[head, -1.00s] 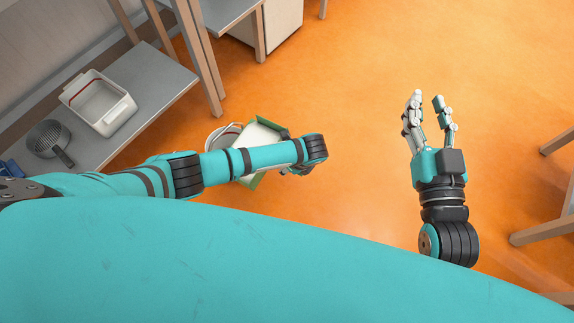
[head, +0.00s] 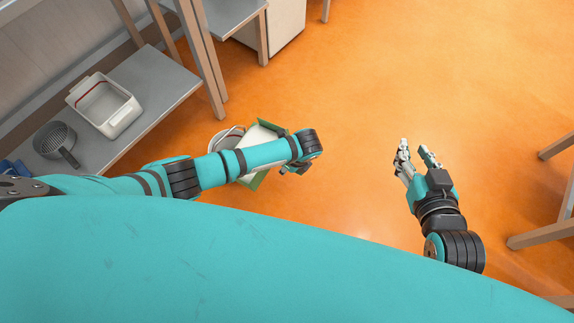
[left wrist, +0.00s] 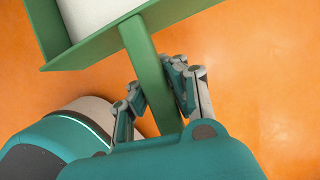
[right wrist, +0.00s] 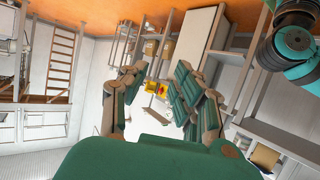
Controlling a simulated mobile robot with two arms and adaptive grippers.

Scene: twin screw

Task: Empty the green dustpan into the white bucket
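The green dustpan (head: 276,127) is in the middle of the head view, partly behind my left forearm. A white surface (left wrist: 92,12) shows inside its green rim in the left wrist view. The white bucket (head: 216,139) stands on the floor just left of the dustpan, partly covered by it and my arm; its inside is mostly hidden. My left gripper (left wrist: 155,92) has its fingers on both sides of the green dustpan handle (left wrist: 150,68) and is shut on it. My right gripper (head: 414,148) is open and empty, above the floor to the right.
A grey shelf (head: 160,91) at the left holds a white tub (head: 122,119) and a dark pan (head: 50,137). Wooden posts (head: 207,65) rise near the bucket. A wooden-legged piece of furniture (head: 540,232) is at the right edge. The orange floor between is clear.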

